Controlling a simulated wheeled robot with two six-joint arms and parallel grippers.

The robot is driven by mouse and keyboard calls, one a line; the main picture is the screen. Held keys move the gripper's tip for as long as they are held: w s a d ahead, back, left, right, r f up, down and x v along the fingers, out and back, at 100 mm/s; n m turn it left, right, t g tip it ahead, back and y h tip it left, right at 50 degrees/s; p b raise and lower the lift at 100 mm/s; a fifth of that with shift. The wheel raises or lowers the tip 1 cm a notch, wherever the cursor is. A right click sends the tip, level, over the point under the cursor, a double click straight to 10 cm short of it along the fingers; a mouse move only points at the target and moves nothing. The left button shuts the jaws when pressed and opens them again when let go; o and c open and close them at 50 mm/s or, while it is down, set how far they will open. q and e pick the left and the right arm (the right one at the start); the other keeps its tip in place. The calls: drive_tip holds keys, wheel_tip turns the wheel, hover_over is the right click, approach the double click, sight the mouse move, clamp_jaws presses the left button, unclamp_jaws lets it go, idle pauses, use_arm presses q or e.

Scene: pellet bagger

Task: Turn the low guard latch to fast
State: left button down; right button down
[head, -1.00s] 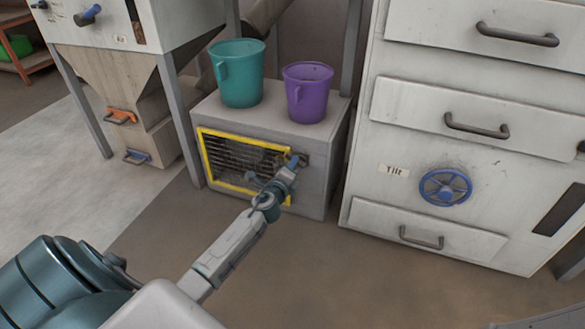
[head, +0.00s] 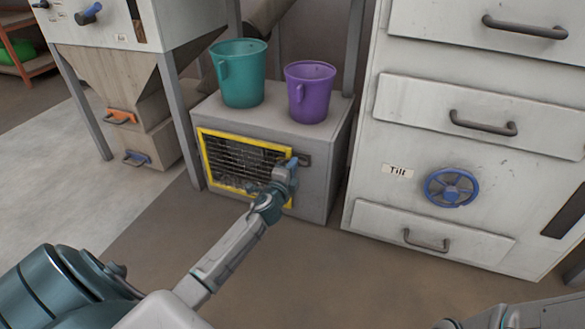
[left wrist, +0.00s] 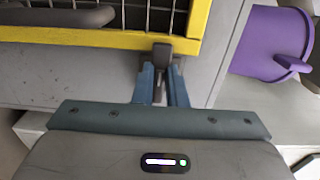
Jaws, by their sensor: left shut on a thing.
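The low guard (head: 200,150) is a yellow-framed grille on the front of a grey box. My left gripper (head: 292,162) is at the right edge of this frame, in front of the latch. In the left wrist view the two blue fingers of my left gripper (left wrist: 162,85) close around the small dark latch (left wrist: 162,58) beside the yellow frame (left wrist: 100,38). The gripper hides much of the latch in the head view, so I cannot tell its exact angle there. My right gripper is out of view.
A teal mug (head: 240,80) and a purple mug (head: 309,95) stand on top of the grey box (head: 270,112). A white cabinet with drawers and a blue handwheel (head: 451,187) stands to the right. The floor in front is clear.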

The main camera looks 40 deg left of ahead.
use_arm(q)
drive_tip(key=shift+f, duration=0.1)
drive_tip(key=c, duration=1.5)
unclamp_jaws()
drive_tip(key=shift+o, duration=0.2)
drive_tip(key=p+v, duration=0.1)
drive_tip(key=v, duration=1)
drive_tip(key=shift+d, duration=0.1)
